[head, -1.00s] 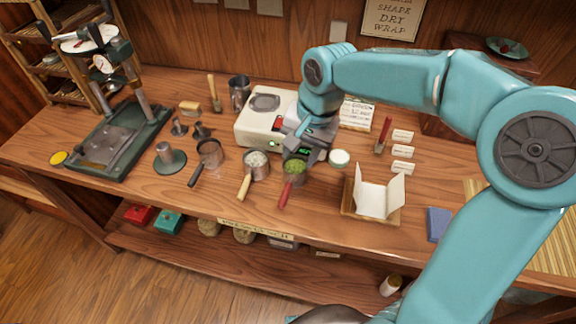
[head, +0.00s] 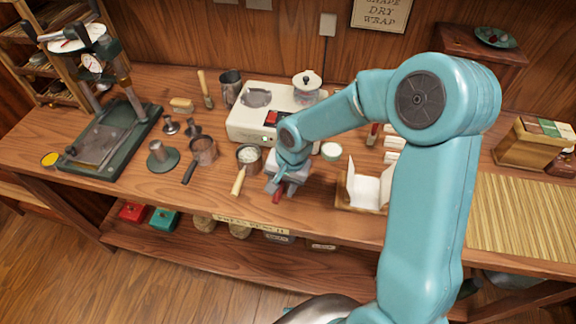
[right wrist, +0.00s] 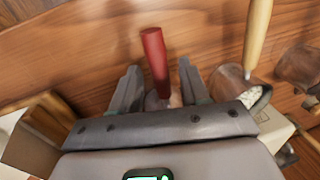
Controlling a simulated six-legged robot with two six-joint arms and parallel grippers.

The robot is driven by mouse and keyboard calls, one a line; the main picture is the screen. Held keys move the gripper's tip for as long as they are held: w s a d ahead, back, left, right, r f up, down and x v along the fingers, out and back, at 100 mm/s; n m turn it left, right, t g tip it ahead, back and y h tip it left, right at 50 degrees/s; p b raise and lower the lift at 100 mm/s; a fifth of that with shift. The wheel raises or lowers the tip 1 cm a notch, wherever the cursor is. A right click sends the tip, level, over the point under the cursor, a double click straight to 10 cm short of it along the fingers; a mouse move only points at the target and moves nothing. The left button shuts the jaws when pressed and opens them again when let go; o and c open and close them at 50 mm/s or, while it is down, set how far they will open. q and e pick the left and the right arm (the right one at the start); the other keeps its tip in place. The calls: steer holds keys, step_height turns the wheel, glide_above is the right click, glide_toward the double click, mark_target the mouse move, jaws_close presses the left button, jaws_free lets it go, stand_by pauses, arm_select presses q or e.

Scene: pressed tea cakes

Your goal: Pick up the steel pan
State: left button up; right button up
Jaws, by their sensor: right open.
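Three small metal pans stand in a row on the wooden bench. The left one has a dark handle (head: 189,173), the middle one a pale wooden handle (head: 238,182) and white contents, the right one a red handle (head: 277,196). My right gripper (head: 284,186) is low over the red-handled pan and hides most of it in the head view. In the right wrist view the red handle (right wrist: 154,55) lies between the spread fingers of the right gripper (right wrist: 160,78). The fingers look apart from it. The middle pan (right wrist: 228,84) is close beside the fingers. My left gripper is out of view.
A cream appliance (head: 243,122) with a lidded pot (head: 306,84) stands behind the pans. An open paper-lined box (head: 366,189) and a small white-topped tin (head: 331,151) are to the right. A green press (head: 112,140) stands at the left. The bench front edge is close.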

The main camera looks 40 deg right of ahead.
steer(key=shift+w+f, duration=0.3)
steer(key=shift+f, duration=0.3)
steer(key=shift+s+r, duration=0.1)
steer(key=shift+s, duration=0.05)
steer(key=shift+c, duration=0.5)
steer(key=c, duration=0.5)
jaws_close()
steer(key=shift+r, duration=0.15)
